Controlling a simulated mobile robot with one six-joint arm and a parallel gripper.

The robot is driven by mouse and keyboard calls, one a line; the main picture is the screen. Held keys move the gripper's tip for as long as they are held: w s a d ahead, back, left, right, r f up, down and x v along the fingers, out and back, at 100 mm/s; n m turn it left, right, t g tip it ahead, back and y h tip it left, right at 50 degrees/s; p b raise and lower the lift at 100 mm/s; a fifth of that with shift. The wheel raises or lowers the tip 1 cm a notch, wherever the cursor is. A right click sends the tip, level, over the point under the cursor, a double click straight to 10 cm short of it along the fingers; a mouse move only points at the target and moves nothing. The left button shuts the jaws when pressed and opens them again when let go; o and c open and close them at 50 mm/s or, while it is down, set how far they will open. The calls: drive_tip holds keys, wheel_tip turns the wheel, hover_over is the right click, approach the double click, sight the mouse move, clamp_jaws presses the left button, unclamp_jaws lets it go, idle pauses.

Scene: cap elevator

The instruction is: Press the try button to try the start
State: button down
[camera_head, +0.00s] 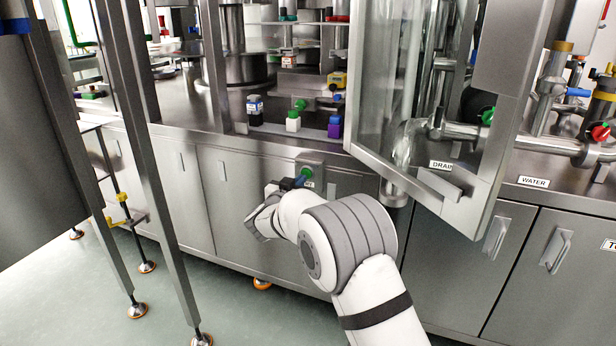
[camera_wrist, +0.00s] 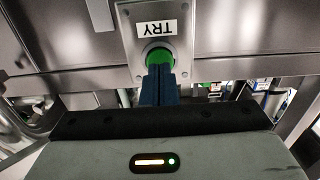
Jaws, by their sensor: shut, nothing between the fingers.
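The green try button (camera_wrist: 158,57) sits on a metal plate under a white label reading TRY (camera_wrist: 157,27), upside down in the wrist view. In the head view the button (camera_head: 306,172) is on a small panel (camera_head: 318,165) on the cabinet front. My gripper (camera_wrist: 158,72) has its blue fingers shut together with nothing between them. The fingertips are right at the button and cover its lower part in the wrist view. I cannot tell whether they touch it or whether it is pushed in. In the head view my gripper (camera_head: 299,181) is at the panel.
A glass door (camera_head: 450,100) with a metal frame stands open to the right of my arm. Small bottles (camera_head: 293,121) stand on the machine deck above the panel. Metal posts (camera_head: 150,170) rise at the left. Open floor (camera_head: 230,300) lies at lower left.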

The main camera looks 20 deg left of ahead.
drive_tip(key=shift+w+p, duration=0.8)
drive_tip(key=shift+w, duration=0.1)
idle(0.6)
drive_tip(key=s, duration=0.5)
drive_tip(key=shift+s+a, duration=0.15)
drive_tip(key=shift+s, duration=0.15)
idle(0.4)
idle(0.6)
